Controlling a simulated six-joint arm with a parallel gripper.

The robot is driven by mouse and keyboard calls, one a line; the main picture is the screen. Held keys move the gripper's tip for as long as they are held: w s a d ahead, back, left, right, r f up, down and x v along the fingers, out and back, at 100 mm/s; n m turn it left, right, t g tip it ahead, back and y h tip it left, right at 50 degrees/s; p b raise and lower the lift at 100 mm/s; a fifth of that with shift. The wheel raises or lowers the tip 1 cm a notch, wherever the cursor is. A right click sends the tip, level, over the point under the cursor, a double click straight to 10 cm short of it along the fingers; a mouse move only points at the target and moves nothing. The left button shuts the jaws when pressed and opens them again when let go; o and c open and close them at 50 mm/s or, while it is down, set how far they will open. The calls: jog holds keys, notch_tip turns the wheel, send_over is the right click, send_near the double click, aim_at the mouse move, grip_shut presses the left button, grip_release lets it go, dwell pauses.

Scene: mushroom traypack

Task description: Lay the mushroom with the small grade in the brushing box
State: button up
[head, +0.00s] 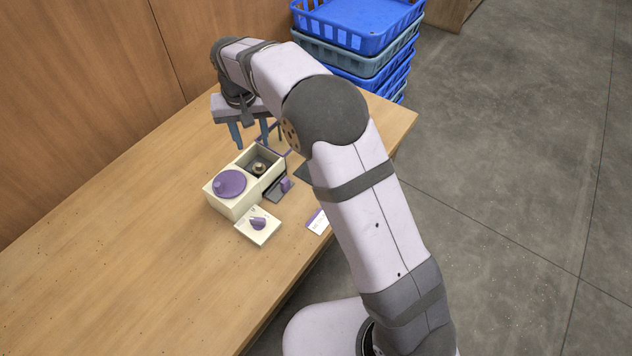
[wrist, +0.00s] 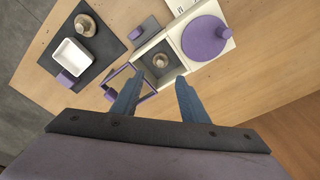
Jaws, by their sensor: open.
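The cream box (head: 236,206) has a purple round disc (head: 229,184) on one half and an open square compartment on the other. I take it to be the brushing box; it also shows in the wrist view (wrist: 168,45). A brownish mushroom (wrist: 160,61) lies in the compartment, and it shows in the head view (head: 258,168). Another mushroom (wrist: 85,25) stands on a dark mat (wrist: 101,45). No grade marking is readable on either. My gripper (wrist: 157,82) is open and empty, its blue fingers apart near the compartment. In the head view my gripper (head: 251,143) hangs behind the box.
A small white tray (wrist: 74,55) and a purple block (wrist: 66,78) are at the mat. A purple frame (wrist: 148,96) is partly behind a finger. A cream dial unit (head: 258,226) and a card (head: 318,222) lie nearby. Blue crates (head: 360,25) stand beyond the table. The table's left is clear.

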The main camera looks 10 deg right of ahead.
jog(key=s+d, duration=1.1)
jog(key=d, duration=0.2)
jog(key=s+d+f+g, duration=0.1)
jog(key=s+d, duration=0.2)
jog(key=s, duration=0.5)
jog(key=s+d+f, duration=0.2)
jog(key=s+d, duration=0.2)
jog(key=s, duration=0.5)
jog(key=shift+s+d+f+g, duration=0.15)
jog(key=shift+s+d+g, duration=0.1)
jog(key=shift+g, duration=0.15)
